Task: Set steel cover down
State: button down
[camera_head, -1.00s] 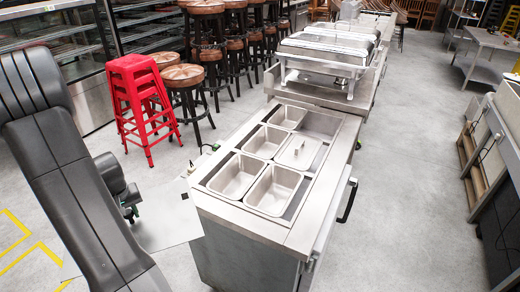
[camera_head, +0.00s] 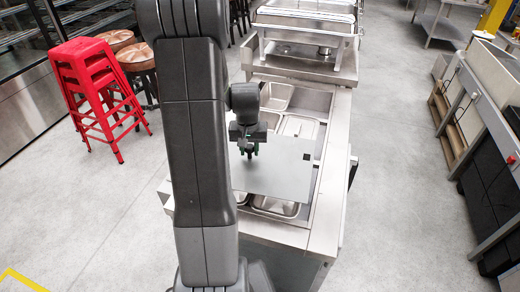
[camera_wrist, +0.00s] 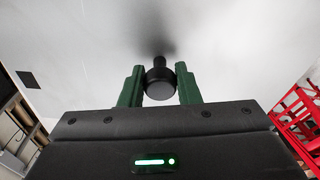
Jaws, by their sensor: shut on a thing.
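The steel cover (camera_head: 282,176) is a flat grey sheet with a small dark square near one corner. My gripper (camera_head: 247,151) is shut on its black knob (camera_wrist: 160,82). In the wrist view the green fingers (camera_wrist: 160,86) stand on either side of the knob, and the cover's pale face (camera_wrist: 90,50) fills the upper middle. In the head view the cover lies across the nearer pans of the steel counter (camera_head: 328,200), hiding much of them. I cannot tell whether it touches the counter or hangs just above it.
A pan (camera_head: 275,205) shows at the cover's near edge, and open pans (camera_head: 277,96) show beyond it. A lidded pan (camera_head: 299,126) sits at the far right. A chafing dish (camera_head: 305,25) stands behind. Red stools (camera_head: 92,85) are at left. Floor right of the counter is clear.

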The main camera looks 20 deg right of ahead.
aim_at(259, 160)
jog(key=d, duration=0.1)
jog(key=s, duration=0.1)
jog(key=d, duration=0.1)
jog(key=shift+s+d+r+m, duration=0.3)
jog(key=shift+s+d+m, duration=0.05)
jog(key=shift+s+m, duration=0.05)
jog(key=shift+f+b, duration=2.3)
jog(key=shift+f, duration=1.05)
jog(key=shift+f+b, duration=0.65)
jog(key=shift+f, duration=0.15)
jog(key=c, duration=1)
grip_release()
